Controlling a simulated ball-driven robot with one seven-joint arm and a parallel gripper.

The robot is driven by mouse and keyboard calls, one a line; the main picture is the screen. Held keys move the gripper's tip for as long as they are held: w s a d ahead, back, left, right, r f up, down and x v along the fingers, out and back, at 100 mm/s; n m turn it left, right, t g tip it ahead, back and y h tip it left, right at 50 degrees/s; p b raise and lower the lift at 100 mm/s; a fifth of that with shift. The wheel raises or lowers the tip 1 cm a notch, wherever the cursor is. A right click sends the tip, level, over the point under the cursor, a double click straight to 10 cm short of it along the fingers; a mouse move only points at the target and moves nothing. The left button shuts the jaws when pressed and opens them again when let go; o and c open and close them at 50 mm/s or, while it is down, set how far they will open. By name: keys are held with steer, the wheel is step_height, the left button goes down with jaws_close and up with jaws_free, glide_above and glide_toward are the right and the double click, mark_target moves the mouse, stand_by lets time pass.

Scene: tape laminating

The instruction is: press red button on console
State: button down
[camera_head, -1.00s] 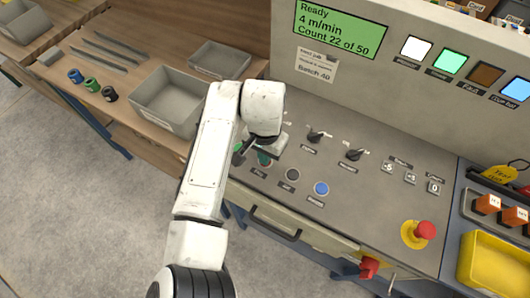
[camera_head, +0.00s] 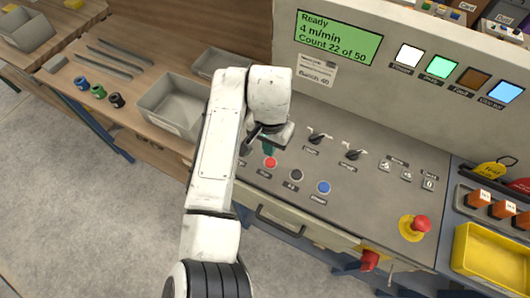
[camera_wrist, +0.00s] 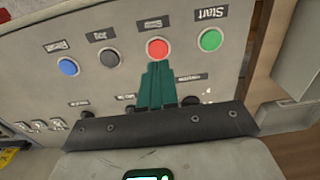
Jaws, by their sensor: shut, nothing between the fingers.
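The console (camera_head: 370,205) has a sloped grey panel. A small red button (camera_head: 270,163) sits in its front row, left of a black button (camera_head: 296,175) and a blue button (camera_head: 323,187). In the wrist view the red button (camera_wrist: 157,48) lies just beyond the tips of my gripper (camera_wrist: 158,66), between the black button and a green button (camera_wrist: 210,40) marked Start. My gripper is shut and empty, its green fingers together. In the head view my gripper (camera_head: 268,150) hangs over the panel just behind the red button. I cannot tell whether they touch.
Rotary knobs (camera_head: 318,138) stand behind the button row. A red emergency stop (camera_head: 421,224) on a yellow base is at the right front. A grey bin (camera_head: 175,103) stands on the wooden bench at left. A yellow tray (camera_head: 490,255) is at far right.

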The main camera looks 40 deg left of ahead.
step_height(320, 180, up, 8)
steer(key=b, duration=0.1)
steer(key=shift+f, duration=0.15)
stand_by(0.8)
